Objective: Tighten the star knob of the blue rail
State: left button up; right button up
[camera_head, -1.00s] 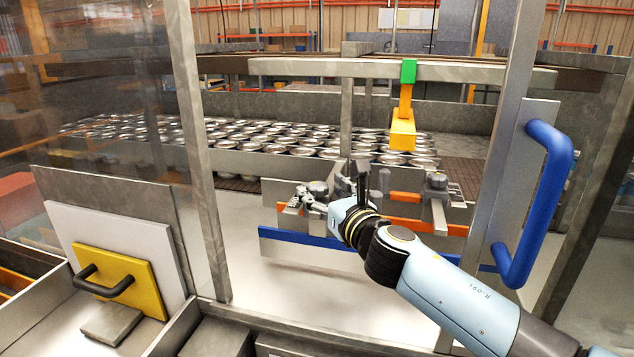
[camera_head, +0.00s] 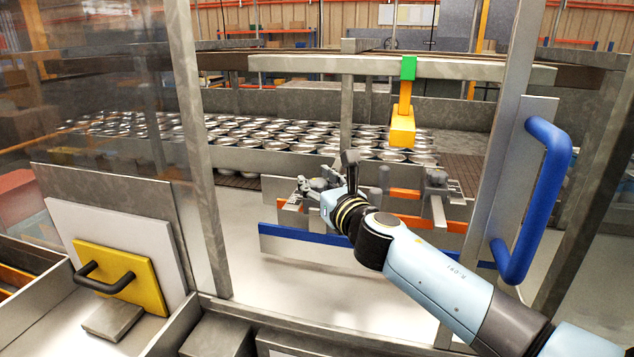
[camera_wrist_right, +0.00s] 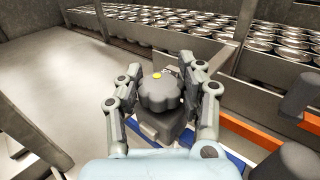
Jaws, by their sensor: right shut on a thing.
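The dark grey star knob (camera_wrist_right: 160,92) has a yellow dot near its back edge. It sits on a grey block above the blue rail (camera_head: 300,238), which also shows in the right wrist view (camera_wrist_right: 228,160). My right gripper (camera_wrist_right: 160,95) is shut on the knob, with one finger on each side. In the head view my right gripper (camera_head: 318,188) is at the left bracket, and it and the wrist hide much of the knob. My left gripper is not in view.
Orange rails (camera_head: 455,228) and another knob (camera_head: 437,178) stand to the right. An orange-yellow block (camera_head: 402,130) hangs from a green clamp above. A blue handle (camera_head: 545,200) is on the right frame post. Many cans (camera_head: 270,135) stand behind the grey side wall.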

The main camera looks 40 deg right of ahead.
jog(key=shift+m+h, duration=0.4)
jog(key=shift+h, duration=0.1)
jog(key=m+h, duration=0.1)
jog(key=g+h+b, duration=0.1)
jog(key=h, duration=0.1)
jog(key=shift+w+a+f+m, duration=0.1)
jog(key=shift+f+m, duration=0.05)
jog(key=shift+m, duration=0.25)
jog(key=m+g+h+b, duration=0.2)
jog(key=m+g+h, duration=0.1)
jog(key=h, duration=0.1)
jog(key=shift+f+m+h+b, duration=0.1)
jog(key=shift+m+h+b, duration=0.2)
jog(key=shift+h+b, duration=0.1)
jog(key=m+g+h+b, duration=0.3)
jog(key=g, duration=0.1)
jog(key=shift+m+g+h, duration=0.3)
jog(key=shift+m+h, duration=0.1)
jog(key=shift+d+r+m+g+h+b, duration=0.2)
jog(key=shift+m+g+h+b, duration=0.4)
jog(key=shift+g, duration=0.3)
jog(key=shift+m, duration=0.3)
